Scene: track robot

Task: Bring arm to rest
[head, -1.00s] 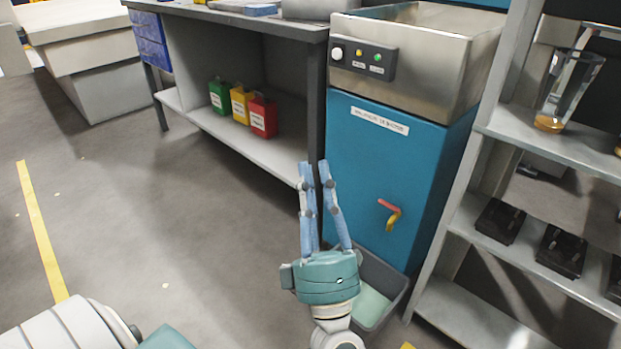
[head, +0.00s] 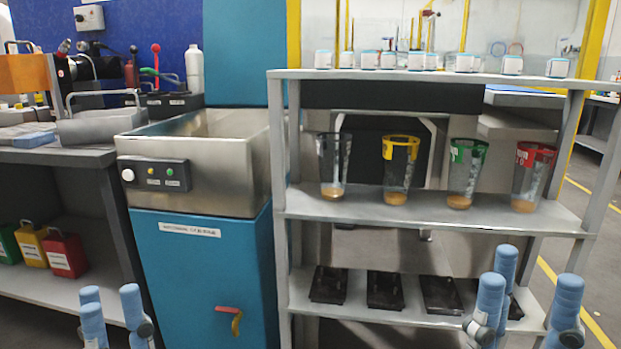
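My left gripper (head: 111,298) shows at the bottom left of the head view. Only its light blue fingers show; they stand upright and apart, with nothing between them. My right gripper (head: 532,285) shows at the bottom right. Its blue fingers also point up, spread wide and empty, in front of the shelf's lower right part. The palms and arms of both are below the picture.
A blue cabinet with a steel basin (head: 205,170) stands left of centre. A grey shelf (head: 430,216) holds several glasses with coloured rims and black trays (head: 328,284). A workbench (head: 50,158) stands at left, with coloured canisters (head: 64,254) below.

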